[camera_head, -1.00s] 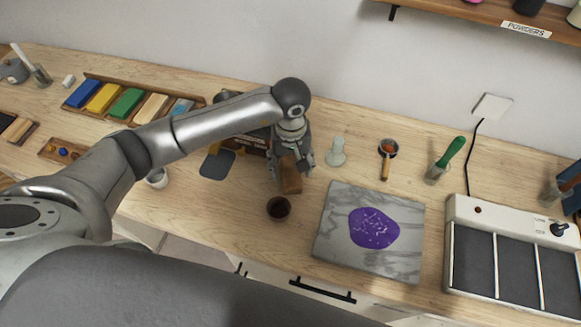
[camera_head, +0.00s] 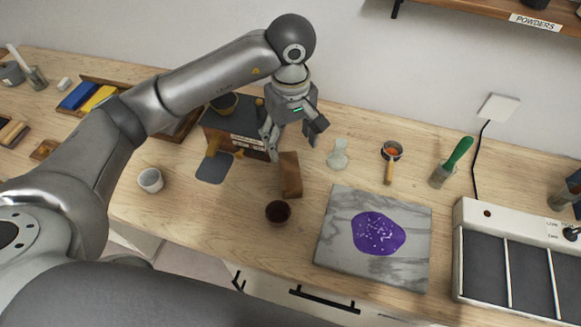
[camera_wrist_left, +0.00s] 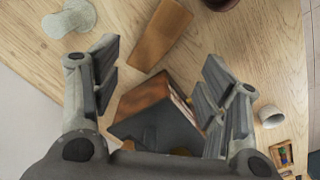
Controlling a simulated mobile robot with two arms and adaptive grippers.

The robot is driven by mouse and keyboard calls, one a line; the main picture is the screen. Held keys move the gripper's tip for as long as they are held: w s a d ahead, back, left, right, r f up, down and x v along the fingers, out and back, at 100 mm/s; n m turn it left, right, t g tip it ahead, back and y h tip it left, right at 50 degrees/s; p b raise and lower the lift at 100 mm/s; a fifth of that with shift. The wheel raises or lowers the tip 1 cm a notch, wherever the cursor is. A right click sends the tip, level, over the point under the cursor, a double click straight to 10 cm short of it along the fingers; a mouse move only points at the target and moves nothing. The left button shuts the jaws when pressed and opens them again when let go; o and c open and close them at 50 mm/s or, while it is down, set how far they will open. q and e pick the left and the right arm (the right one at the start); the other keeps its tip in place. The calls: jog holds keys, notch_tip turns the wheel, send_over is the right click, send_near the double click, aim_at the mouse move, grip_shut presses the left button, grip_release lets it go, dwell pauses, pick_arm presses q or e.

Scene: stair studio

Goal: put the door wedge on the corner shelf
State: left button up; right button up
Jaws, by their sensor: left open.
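The brown wooden block that looks like the door wedge (camera_head: 290,176) lies on the wooden worktop between the dark cup and the dark box. It also shows in the left wrist view (camera_wrist_left: 159,36), just beyond my fingertips. My left gripper (camera_head: 293,140) is open and empty, above and behind the wedge, apart from it. In the left wrist view its fingers (camera_wrist_left: 160,64) are spread wide. A wall shelf (camera_head: 470,8) labelled POWDERS is at the upper right; I cannot tell whether it is the corner shelf. My right gripper is out of view.
A dark cup (camera_head: 278,211), a glass vessel (camera_head: 338,156) and a marble slab (camera_head: 332,235) are near the wedge. A white cup (camera_head: 150,180) stands left. A device with dark panels (camera_head: 480,212) fills the right.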

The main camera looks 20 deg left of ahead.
aim_at(290, 170)
pick_arm(q)
notch_tip(290, 170, down, 2)
jog(key=n+p, duration=0.2)
jog(key=n, duration=2.9)
jog(key=shift+n, duration=0.3)
jog(key=shift+f, duration=0.15)
notch_tip(290, 170, down, 5)
jog(key=shift+w+f+p, duration=0.1)
jog(key=shift+p, duration=0.6)
jog(key=shift+f+p, duration=0.5)
notch_tip(290, 170, down, 3)
jog(key=shift+f+p, duration=0.15)
jog(key=shift+p, duration=0.65)
jog(key=shift+a+f, duration=0.1)
jog(key=shift+f, duration=0.4)
jog(key=c, duration=1.3)
jog(key=shift+o, duration=0.2)
